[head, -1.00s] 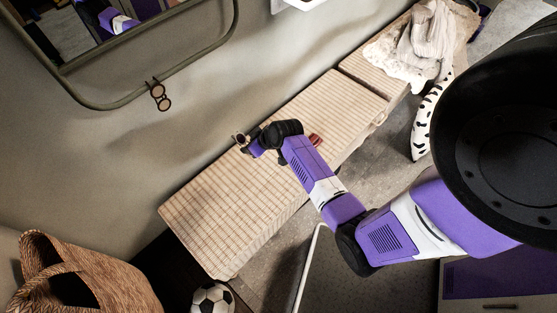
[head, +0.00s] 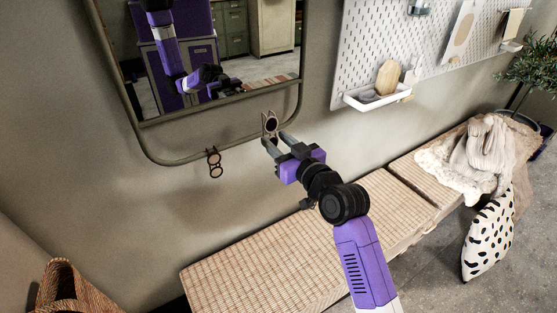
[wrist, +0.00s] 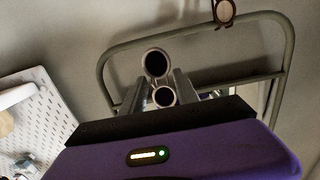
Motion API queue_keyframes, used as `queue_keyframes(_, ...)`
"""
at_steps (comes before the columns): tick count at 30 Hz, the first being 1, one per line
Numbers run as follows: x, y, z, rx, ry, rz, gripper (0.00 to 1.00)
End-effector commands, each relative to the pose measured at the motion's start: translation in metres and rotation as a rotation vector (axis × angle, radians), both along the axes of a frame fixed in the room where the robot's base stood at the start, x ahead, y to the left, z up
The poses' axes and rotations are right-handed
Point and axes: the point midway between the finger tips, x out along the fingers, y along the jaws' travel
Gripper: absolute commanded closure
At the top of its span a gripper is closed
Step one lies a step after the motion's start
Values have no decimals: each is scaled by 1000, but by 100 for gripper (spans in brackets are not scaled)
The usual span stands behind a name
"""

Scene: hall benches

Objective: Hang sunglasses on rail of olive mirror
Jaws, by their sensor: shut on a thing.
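The olive mirror (head: 123,100) is on the wall at upper left in the head view. Its tube rail (head: 180,161) loops below the glass and also shows in the wrist view (wrist: 291,50). My gripper (head: 274,140) is shut on another pair of sunglasses (head: 271,123), held upright near the right end of the rail. In the wrist view the held sunglasses (wrist: 156,64) stand between the fingers, one lens above the other. Whether they touch the rail I cannot tell.
A white pegboard (head: 370,50) with a small shelf tray (head: 362,103) is on the wall to the right. A bench with woven cushions (head: 260,262) runs below. A blanket (head: 478,150) and a spotted cushion (head: 487,238) lie at right, a basket (head: 62,283) at lower left.

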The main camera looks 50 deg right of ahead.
Motion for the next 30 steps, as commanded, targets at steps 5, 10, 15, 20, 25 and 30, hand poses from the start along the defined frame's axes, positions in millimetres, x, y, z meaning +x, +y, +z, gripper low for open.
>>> queue_keyframes(5, 0, 0, -1, -12, -42, 0, 100)
queue_keyframes(10, 0, 0, 0, -15, -48, 0, 100)
queue_keyframes(15, 0, 0, -1, -15, -47, 0, 100)
queue_keyframes(20, 1, 0, -1, -14, -47, 1, 100)
queue_keyframes(25, 11, -3, -1, -14, -47, 1, 100)
queue_keyframes(30, 23, -7, -1, -13, -47, 1, 100)
